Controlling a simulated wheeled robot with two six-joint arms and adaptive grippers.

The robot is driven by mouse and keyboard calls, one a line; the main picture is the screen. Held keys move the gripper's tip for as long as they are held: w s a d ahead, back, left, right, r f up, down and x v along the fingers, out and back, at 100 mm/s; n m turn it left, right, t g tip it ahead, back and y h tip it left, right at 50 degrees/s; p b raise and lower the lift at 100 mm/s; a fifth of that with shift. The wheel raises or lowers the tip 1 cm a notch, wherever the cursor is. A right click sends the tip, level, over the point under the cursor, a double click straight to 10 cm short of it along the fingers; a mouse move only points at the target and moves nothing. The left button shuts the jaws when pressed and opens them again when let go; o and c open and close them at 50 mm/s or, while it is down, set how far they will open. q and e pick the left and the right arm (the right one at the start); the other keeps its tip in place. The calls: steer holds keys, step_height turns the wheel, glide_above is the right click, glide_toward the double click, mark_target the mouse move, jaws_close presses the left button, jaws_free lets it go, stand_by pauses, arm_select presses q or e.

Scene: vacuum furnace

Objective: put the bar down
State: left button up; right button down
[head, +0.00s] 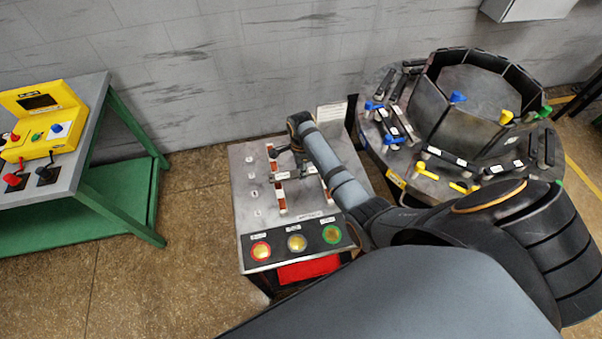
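My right arm reaches across from the lower right over a grey bench (246,215). My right gripper (286,151) is small and dark in the head view, low over the back of the bench top. Its fingers are partly hidden by my wrist, so I cannot tell whether they are open or shut. I cannot make out whether a bar is held. My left gripper is out of view.
A round furnace station (470,100) with colored handles stands right. A green-legged table (62,190) with a yellow box (45,118) stands left. Floor between is clear.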

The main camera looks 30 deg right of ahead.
step_height(320, 180, down, 3)
steer(key=shift+a+r, duration=0.1)
steer(key=shift+r, duration=0.1)
steer(key=shift+f, duration=0.3)
steer(key=c, duration=1)
jaws_free()
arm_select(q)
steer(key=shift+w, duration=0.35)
arm_select(e)
steer(key=shift+r, duration=0.2)
arm_select(q)
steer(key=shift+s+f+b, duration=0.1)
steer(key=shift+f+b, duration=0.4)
steer(key=shift+b, duration=0.05)
arm_select(e)
step_height(320, 180, up, 12)
steer(key=shift+f, duration=0.1)
